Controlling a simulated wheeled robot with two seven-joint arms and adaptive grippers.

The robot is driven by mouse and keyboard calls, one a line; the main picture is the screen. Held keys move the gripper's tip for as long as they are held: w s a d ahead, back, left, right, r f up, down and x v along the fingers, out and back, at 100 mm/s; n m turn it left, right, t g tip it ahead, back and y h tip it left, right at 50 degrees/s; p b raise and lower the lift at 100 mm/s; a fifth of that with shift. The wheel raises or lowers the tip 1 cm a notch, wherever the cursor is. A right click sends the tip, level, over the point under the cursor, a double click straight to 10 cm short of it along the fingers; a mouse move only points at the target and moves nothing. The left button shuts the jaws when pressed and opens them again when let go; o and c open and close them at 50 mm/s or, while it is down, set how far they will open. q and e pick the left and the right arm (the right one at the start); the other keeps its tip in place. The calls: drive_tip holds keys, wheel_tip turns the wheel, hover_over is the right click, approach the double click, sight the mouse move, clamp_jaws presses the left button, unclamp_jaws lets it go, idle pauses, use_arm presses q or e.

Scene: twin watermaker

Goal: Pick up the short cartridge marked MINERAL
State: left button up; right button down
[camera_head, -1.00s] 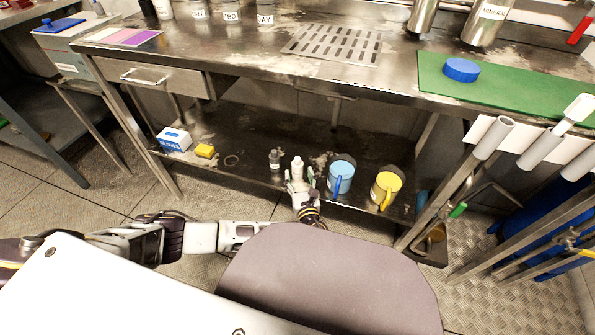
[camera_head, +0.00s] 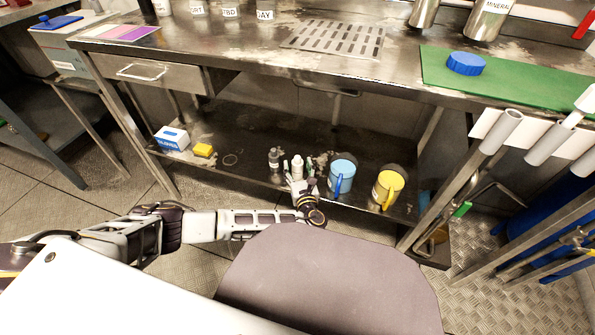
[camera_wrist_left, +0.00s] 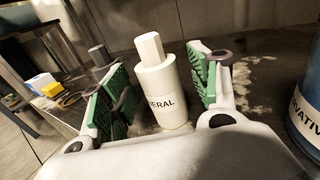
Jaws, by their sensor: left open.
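The short white cartridge (camera_wrist_left: 160,90) stands upright on the lower shelf in the left wrist view. Its label reads "...ERAL", with the rest hidden. It also shows small in the head view (camera_head: 297,166). My left gripper (camera_wrist_left: 160,82) is open, its green-padded fingers on either side of the cartridge with gaps to both. In the head view my left gripper (camera_head: 292,173) is at the shelf's front edge. A silver cylinder (camera_head: 483,20) marked MINERAL stands on the bench top. My right gripper is not in view.
A grey bottle (camera_head: 274,158) stands just left of the cartridge. A blue-white box (camera_head: 172,138) and yellow block (camera_head: 203,150) lie farther left. The bench top (camera_head: 230,55) overhangs the shelf.

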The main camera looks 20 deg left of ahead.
use_arm(q)
drive_tip(key=shift+w+a, duration=0.25)
drive_tip(key=shift+w, duration=0.3)
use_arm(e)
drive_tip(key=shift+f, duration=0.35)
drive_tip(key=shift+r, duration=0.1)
use_arm(q)
drive_tip(key=c, duration=1.2)
drive_tip(key=shift+r, duration=0.1)
